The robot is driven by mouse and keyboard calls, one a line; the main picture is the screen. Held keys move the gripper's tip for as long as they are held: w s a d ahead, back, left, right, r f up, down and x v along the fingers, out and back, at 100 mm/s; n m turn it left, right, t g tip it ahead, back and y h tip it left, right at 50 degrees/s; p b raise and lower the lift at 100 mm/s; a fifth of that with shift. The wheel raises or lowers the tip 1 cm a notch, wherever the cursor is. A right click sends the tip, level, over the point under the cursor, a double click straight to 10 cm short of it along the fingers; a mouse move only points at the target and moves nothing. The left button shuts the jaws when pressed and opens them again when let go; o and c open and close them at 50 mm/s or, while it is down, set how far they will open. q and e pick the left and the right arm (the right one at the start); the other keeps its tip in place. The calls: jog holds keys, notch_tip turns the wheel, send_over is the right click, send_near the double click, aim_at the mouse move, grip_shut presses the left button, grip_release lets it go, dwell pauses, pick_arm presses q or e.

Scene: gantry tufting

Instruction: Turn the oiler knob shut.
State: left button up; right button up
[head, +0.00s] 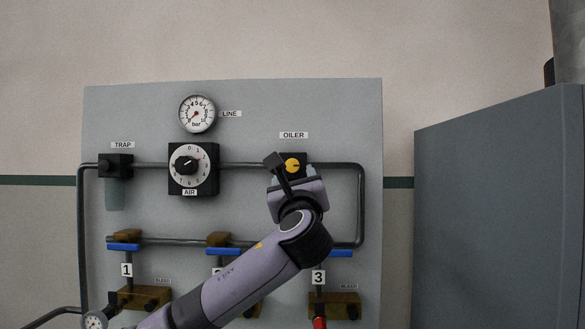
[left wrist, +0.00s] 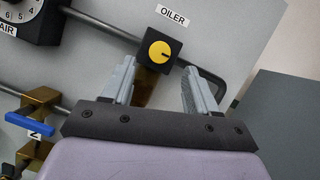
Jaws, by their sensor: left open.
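The yellow oiler knob (head: 292,165) is round and sits on a black block under the OILER label on the grey panel. In the left wrist view the knob (left wrist: 160,52) shows whole, with a short dark mark pointing right. My left gripper (head: 288,172) is in front of the oiler, partly covering its block and the pipe. In the left wrist view the left gripper (left wrist: 160,67) is open, with its two fingers spread and nothing between them. The knob appears beyond the fingertips, between them; contact is not visible. My right gripper is not in view.
The AIR dial (head: 186,166) and the TRAP unit (head: 116,166) are left of the oiler on the same pipe. Blue-handled valves (head: 123,247) line the lower panel. A LINE gauge (head: 197,114) is above. A grey cabinet (head: 495,210) stands at the right.

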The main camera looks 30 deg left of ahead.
aim_at(292, 166)
pick_arm(q)
jog(key=shift+p+x, duration=0.8)
jog(key=shift+x, duration=2)
jog(key=shift+c, duration=0.3)
jog(key=c, duration=1)
